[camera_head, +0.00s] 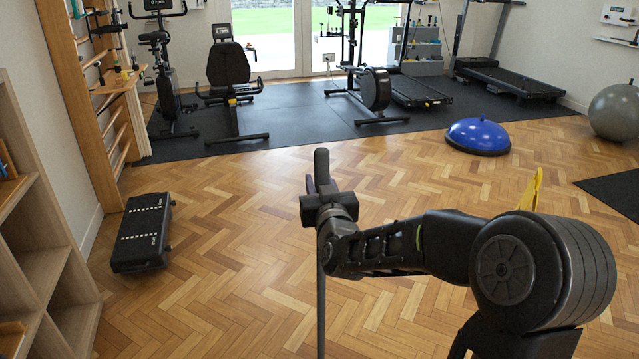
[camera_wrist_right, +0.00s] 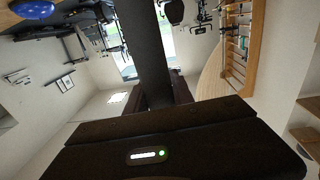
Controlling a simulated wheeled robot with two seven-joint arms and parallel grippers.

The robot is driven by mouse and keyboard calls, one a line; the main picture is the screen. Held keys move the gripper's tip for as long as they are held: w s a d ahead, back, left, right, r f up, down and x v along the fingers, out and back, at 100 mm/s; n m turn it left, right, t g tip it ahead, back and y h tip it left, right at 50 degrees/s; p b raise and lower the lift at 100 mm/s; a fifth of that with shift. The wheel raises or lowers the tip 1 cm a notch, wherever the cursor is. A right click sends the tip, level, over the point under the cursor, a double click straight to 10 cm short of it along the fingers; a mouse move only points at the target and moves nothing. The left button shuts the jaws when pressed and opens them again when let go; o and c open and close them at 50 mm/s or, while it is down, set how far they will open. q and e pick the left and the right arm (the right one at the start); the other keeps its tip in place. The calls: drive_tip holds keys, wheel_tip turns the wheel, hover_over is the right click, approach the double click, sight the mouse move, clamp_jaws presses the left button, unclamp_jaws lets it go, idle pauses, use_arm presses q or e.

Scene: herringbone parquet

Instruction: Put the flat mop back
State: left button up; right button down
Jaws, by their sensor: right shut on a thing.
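My right gripper (camera_head: 327,204) is shut on the dark upright handle of the flat mop (camera_head: 322,163), near the middle of the head view. A short end of the handle sticks up above the gripper, and the rest runs straight down out of the bottom edge. The mop's flat head is out of view. In the right wrist view the handle (camera_wrist_right: 147,50) passes as a thick dark bar between the fingers (camera_wrist_right: 166,92). My left gripper is in neither view.
A wooden shelf unit (camera_head: 45,268) stands at the left edge, with a black step platform (camera_head: 143,232) on the floor beside it. Parquet around the handle is clear. Exercise machines stand on dark mats at the back, and a blue balance dome (camera_head: 478,135) lies right.

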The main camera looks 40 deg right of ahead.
drive_tip(key=shift+f+b, duration=0.3)
drive_tip(key=shift+b, duration=0.15)
drive_tip(key=c, duration=1.4)
unclamp_jaws()
drive_tip(key=o, duration=0.4)
drive_tip(key=shift+o, duration=0.3)
drive_tip(key=shift+f, duration=0.25)
drive_tip(key=shift+o, duration=1.2)
drive_tip(key=shift+r, duration=0.1)
drive_tip(key=v, duration=0.7)
drive_tip(key=shift+s+a, duration=0.2)
drive_tip(key=shift+s, duration=0.15)
